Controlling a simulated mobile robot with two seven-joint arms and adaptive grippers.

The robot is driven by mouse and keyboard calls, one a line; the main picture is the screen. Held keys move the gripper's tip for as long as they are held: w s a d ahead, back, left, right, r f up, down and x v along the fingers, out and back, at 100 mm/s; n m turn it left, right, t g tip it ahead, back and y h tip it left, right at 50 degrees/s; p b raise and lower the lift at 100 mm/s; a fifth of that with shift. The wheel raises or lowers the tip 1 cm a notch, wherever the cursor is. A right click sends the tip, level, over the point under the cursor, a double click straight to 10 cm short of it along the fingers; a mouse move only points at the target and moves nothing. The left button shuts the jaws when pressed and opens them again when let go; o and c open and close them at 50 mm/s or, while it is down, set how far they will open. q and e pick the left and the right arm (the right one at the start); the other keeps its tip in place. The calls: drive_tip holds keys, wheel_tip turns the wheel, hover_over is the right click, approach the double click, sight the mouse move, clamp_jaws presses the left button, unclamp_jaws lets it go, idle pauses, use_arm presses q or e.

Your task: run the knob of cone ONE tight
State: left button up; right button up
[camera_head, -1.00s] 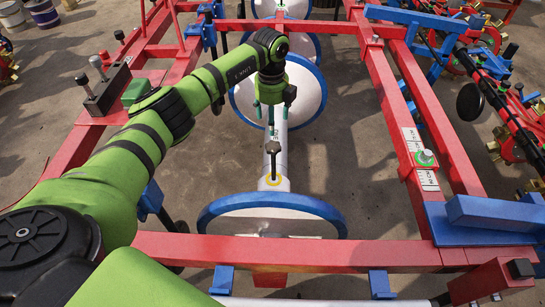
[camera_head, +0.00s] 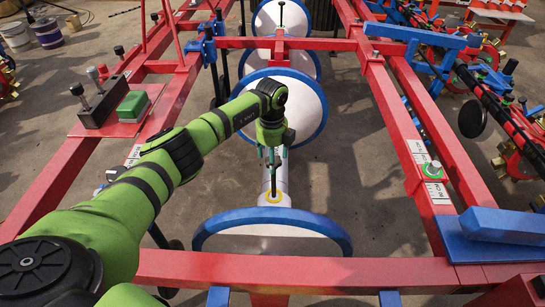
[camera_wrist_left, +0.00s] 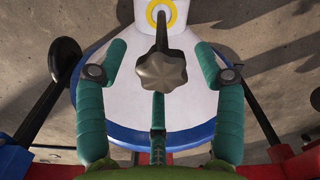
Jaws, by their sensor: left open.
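A dark lobed knob (camera_wrist_left: 163,70) on a dark stem stands over a white tube with a yellow ring (camera_wrist_left: 161,12). In the head view the stem and yellow ring (camera_head: 274,197) show, while the knob is mostly hidden behind my gripper. The nearest white cone with a blue rim (camera_head: 271,215) lies just below it; I cannot read its number. My left gripper (camera_head: 272,160) is open over the knob. In the left wrist view its green fingers (camera_wrist_left: 158,72) stand on either side of the knob, with gaps between. My right gripper is not in view.
Red frame beams (camera_head: 400,130) run along both sides, and a red crossbeam (camera_head: 330,271) lies in front. More blue-rimmed cones (camera_head: 310,100) stand behind. A panel with levers and a green block (camera_head: 133,104) is at the left. A green button (camera_head: 433,169) is on the right beam.

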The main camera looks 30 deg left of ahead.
use_arm(q)
drive_tip(key=c, duration=1.2)
drive_tip(key=shift+o, duration=0.2)
drive_tip(key=shift+a+r, duration=0.1)
drive_tip(key=shift+m, duration=1.1)
drive_tip(key=m, duration=0.4)
drive_tip(key=shift+w, duration=0.1)
drive_tip(key=m, duration=0.5)
drive_tip(key=shift+d, duration=0.2)
drive_tip(key=shift+d+m, duration=0.1)
drive_tip(key=shift+m, duration=0.5)
drive_tip(key=shift+d+m, duration=0.15)
drive_tip(key=shift+m, duration=0.15)
